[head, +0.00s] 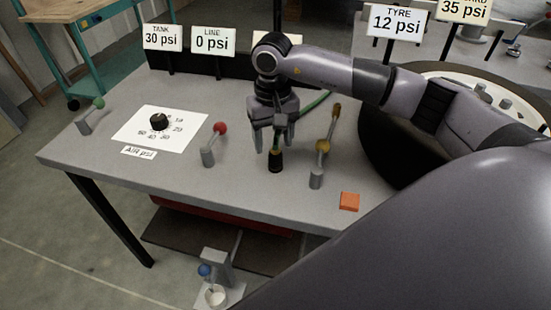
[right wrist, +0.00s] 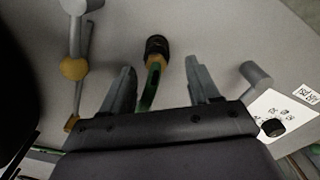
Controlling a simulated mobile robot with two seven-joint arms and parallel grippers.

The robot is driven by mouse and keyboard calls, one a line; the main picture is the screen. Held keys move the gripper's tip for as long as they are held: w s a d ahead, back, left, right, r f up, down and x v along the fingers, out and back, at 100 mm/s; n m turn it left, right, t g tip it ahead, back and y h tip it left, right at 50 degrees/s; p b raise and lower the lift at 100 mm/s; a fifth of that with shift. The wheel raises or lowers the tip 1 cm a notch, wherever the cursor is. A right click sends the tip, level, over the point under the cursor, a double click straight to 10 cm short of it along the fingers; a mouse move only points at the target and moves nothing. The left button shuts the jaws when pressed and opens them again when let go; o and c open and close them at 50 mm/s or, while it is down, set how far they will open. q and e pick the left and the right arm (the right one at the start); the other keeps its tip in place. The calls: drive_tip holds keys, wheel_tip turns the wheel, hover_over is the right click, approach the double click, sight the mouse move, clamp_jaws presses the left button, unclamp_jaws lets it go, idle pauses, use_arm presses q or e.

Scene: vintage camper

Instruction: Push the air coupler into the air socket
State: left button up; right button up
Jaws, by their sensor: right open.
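A black cylindrical fitting with a brass-coloured band (head: 275,161) stands on the grey bench, with the green hose side leading up to it. It also shows in the right wrist view as a dark round end (right wrist: 157,46) on a green hose (right wrist: 150,88). I cannot tell coupler and socket apart here, or whether they are joined. My right gripper (head: 273,146) is open above the fitting, its fingers on either side of the hose; the right wrist view shows gaps to both fingers (right wrist: 160,68). My left gripper is in no view.
A red-knobbed lever (head: 220,129) stands left of the gripper, a brass-coloured valve lever (head: 323,146) close on its right. A dial (head: 159,121), green-knobbed lever (head: 98,103) and orange block (head: 349,201) are on the bench (head: 240,200). A tyre (head: 375,140) lies at right. Signs stand behind.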

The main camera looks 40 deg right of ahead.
sight(276, 152)
drive_tip(key=f, duration=0.2)
drive_tip(key=f+p, duration=0.1)
drive_tip(key=f, duration=0.1)
drive_tip(key=shift+s+d, duration=0.15)
drive_tip(key=shift+s, duration=0.1)
drive_tip(key=shift+f, duration=0.6)
drive_tip(key=c, duration=1.1)
